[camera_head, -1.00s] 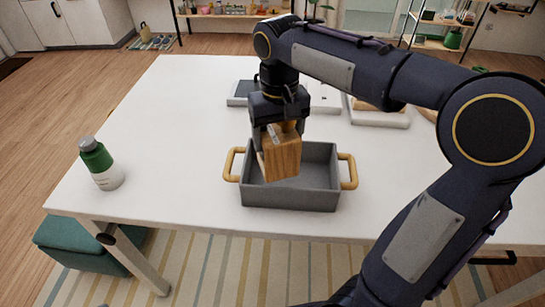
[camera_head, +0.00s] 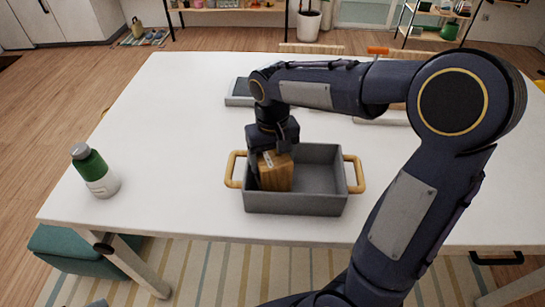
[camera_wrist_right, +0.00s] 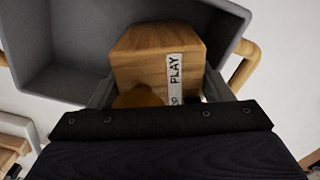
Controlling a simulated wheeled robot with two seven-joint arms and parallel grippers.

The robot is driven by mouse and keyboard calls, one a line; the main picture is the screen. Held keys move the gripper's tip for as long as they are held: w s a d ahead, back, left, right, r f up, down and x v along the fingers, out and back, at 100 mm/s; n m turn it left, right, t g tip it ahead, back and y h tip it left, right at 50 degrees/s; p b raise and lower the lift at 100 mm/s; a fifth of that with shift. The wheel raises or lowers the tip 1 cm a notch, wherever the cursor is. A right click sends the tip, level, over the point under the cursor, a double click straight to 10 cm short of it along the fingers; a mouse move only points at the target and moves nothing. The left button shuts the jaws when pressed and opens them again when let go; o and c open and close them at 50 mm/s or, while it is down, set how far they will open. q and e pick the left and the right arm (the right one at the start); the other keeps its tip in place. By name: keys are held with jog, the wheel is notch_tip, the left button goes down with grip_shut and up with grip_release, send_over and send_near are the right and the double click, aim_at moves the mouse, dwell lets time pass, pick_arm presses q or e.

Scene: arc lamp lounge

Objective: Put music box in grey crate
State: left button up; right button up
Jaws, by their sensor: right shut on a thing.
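The music box (camera_head: 277,173) is a wooden block with a white label; "PLAY" is readable on it in the right wrist view (camera_wrist_right: 150,62). The grey crate (camera_head: 318,198) has two tan handles and stands on the white table. My right gripper (camera_head: 273,153) is shut on the music box and holds it inside the left part of the crate, below the rim. Whether the box touches the crate floor is hidden. In the right wrist view my gripper's fingers (camera_wrist_right: 160,90) flank the box. My left gripper is not in view.
A green and white bottle (camera_head: 95,172) stands at the table's left. A grey tray-like item (camera_head: 239,92) lies behind the crate, with other items partly behind my arm. The white table (camera_head: 170,130) is clear between bottle and crate.

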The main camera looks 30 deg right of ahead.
jog(key=shift+f, duration=0.15)
jog(key=o, duration=1.1)
jog(key=shift+c, duration=0.2)
notch_tip(320, 180, up, 12)
jog(key=shift+r+p, duration=0.1)
jog(key=shift+p, duration=0.2)
jog(key=s+a+f+t+y, duration=0.1)
jog(key=s+f, duration=0.3)
jog(key=s, duration=0.5)
jog(key=s+a+f+t+y, duration=0.2)
jog(key=s+f+t, duration=0.2)
jog(key=s, duration=0.4)
jog(key=shift+s+f+t+y, duration=0.3)
jog(key=shift+s+f+y, duration=0.1)
jog(key=shift+f, duration=0.15)
